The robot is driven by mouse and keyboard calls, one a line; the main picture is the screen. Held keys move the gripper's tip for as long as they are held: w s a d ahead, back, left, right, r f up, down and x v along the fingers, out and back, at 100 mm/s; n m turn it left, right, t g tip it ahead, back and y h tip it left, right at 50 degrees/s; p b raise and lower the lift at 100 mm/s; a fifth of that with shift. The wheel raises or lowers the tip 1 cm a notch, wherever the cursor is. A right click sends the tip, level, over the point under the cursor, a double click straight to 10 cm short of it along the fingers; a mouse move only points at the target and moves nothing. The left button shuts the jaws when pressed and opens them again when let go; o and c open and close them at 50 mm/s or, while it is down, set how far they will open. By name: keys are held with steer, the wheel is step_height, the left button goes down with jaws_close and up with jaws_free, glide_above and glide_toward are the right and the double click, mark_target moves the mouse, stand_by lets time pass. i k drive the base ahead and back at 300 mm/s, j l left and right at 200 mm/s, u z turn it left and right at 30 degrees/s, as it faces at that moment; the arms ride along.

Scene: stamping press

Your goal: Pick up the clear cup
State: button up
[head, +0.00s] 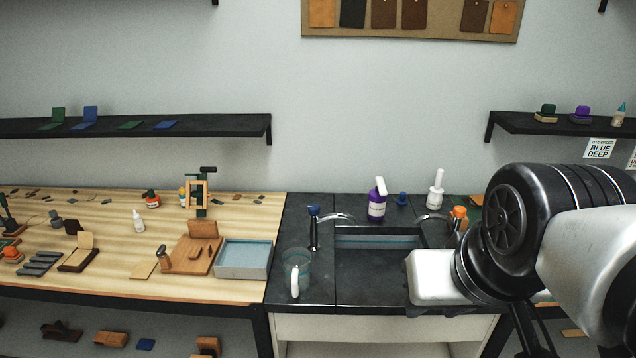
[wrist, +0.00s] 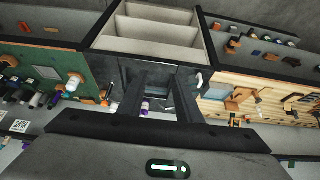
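The clear cup (head: 305,262) stands upright on the dark counter left of the sink in the head view, its white handle toward me. In the wrist view, which is upside down, the white handle of the cup (wrist: 199,79) shows right of the fingers. My gripper (wrist: 160,88) is open, its two dark fingers apart with nothing held between them. It points toward the sink area, away from the cup. In the head view my arm fills the right side, and the fingers cannot be made out there.
The sink (head: 376,241) has taps with blue and orange knobs. Counter around the cup is clear.

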mark_target(297, 261)
steer(key=i+j+u, duration=0.2)
steer(key=j, duration=0.15)
steer(key=i+j+u, duration=0.15)
steer(key=j, duration=0.2)
steer(key=i+j+u, duration=0.2)
steer(key=j, duration=0.1)
